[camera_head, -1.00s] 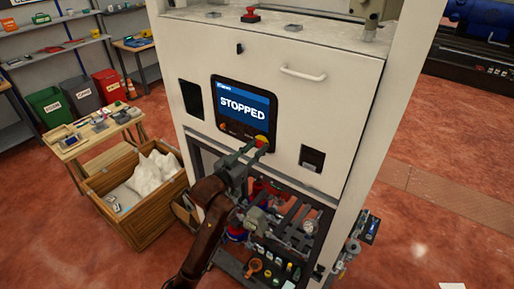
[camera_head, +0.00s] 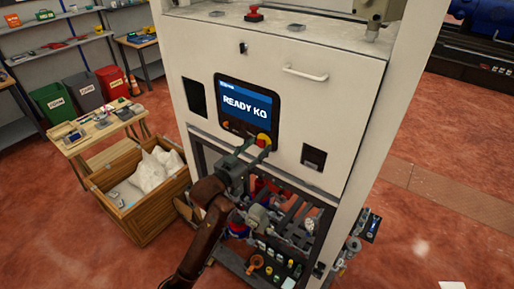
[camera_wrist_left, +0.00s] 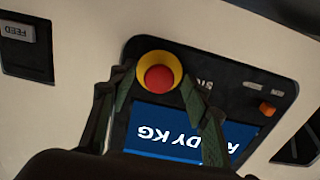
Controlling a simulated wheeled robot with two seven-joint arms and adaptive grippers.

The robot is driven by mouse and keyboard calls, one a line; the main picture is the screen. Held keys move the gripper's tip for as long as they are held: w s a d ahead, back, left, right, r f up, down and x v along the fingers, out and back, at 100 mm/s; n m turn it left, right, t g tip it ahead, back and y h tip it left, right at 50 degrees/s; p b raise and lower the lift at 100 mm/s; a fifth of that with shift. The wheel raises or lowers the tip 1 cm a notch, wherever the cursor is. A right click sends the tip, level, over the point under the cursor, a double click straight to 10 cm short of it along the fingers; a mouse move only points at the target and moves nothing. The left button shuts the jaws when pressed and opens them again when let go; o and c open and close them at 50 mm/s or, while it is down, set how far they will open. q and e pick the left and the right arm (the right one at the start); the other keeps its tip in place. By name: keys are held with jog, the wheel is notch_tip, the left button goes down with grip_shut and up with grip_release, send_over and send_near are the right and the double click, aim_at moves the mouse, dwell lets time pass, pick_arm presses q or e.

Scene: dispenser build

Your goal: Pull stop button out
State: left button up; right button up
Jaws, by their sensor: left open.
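The stop button (camera_head: 263,140) is a red mushroom head on a yellow collar, at the lower right of the black control panel on the white machine. In the left wrist view, the stop button (camera_wrist_left: 159,78) shows between my two fingers. My left gripper (camera_head: 254,149) is open at the panel, its fingers spread to either side of the button. In the left wrist view, my left gripper (camera_wrist_left: 156,82) shows no clear contact with the button. The blue screen (camera_head: 250,102) reads "READY KG". My right gripper is not in view.
An orange knob (camera_head: 226,124) sits on the same panel, left of my gripper. A handle (camera_head: 304,72) and a dark slot (camera_head: 313,157) are to the right. Another red button (camera_head: 254,13) stands on the machine top. A wooden crate (camera_head: 147,206) holds white bags.

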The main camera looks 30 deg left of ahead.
pick_arm(q)
jog(key=shift+s, duration=0.2)
jog(key=s+a, duration=0.1)
jog(key=s, duration=0.6)
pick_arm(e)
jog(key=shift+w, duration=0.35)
pick_arm(q)
jog(key=shift+a, duration=0.1)
jog(key=shift+w+f, duration=0.1)
